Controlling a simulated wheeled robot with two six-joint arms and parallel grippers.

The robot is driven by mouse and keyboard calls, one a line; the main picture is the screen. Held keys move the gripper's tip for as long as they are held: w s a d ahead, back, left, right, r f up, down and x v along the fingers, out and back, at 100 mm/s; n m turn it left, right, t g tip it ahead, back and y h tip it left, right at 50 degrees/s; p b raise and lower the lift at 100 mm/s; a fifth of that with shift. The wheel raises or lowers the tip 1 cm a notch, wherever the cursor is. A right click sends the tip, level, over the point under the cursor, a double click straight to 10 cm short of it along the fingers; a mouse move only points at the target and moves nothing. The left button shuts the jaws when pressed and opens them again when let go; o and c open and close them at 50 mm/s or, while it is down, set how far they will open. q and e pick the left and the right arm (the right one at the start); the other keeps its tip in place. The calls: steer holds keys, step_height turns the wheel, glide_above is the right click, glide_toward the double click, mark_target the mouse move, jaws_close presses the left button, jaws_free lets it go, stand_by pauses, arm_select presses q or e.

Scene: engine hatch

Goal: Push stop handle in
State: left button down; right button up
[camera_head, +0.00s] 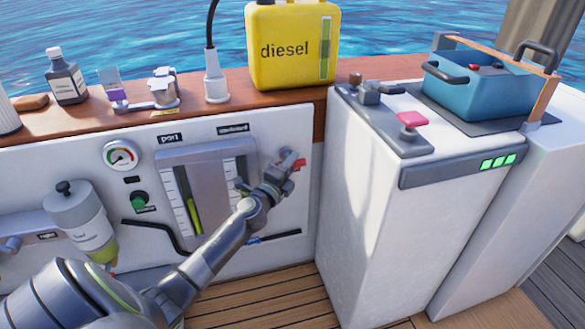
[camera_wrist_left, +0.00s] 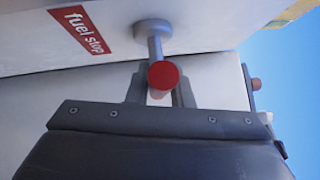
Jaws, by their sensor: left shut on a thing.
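The stop handle has a round red end (camera_wrist_left: 163,75) on a grey shaft (camera_wrist_left: 154,45) that stands out from the white panel, beside a red "fuel stop" label (camera_wrist_left: 83,32). In the head view a bit of red (camera_head: 299,164) shows at the right of the white engine panel, mostly covered by my gripper. My left gripper (camera_head: 289,160) reaches across to it. In the wrist view my left gripper (camera_wrist_left: 160,92) has its fingers on both sides of the handle, shut on it near the red end. My right gripper is in neither view.
A yellow diesel can (camera_head: 290,60) stands on the wooden ledge above. A white cabinet (camera_head: 375,210) with a red-topped lever (camera_head: 411,119) stands close to the right. A gauge (camera_head: 121,155), a green knob (camera_head: 139,198) and a filter bottle (camera_head: 80,225) are to the left.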

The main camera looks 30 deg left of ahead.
arm_select(q)
steer(key=shift+w+a+r, duration=0.1)
steer(key=shift+a+r, duration=0.05)
steer(key=c, duration=1.6)
jaws_free()
steer(key=o, duration=0.3)
steer(key=shift+w+a, duration=0.1)
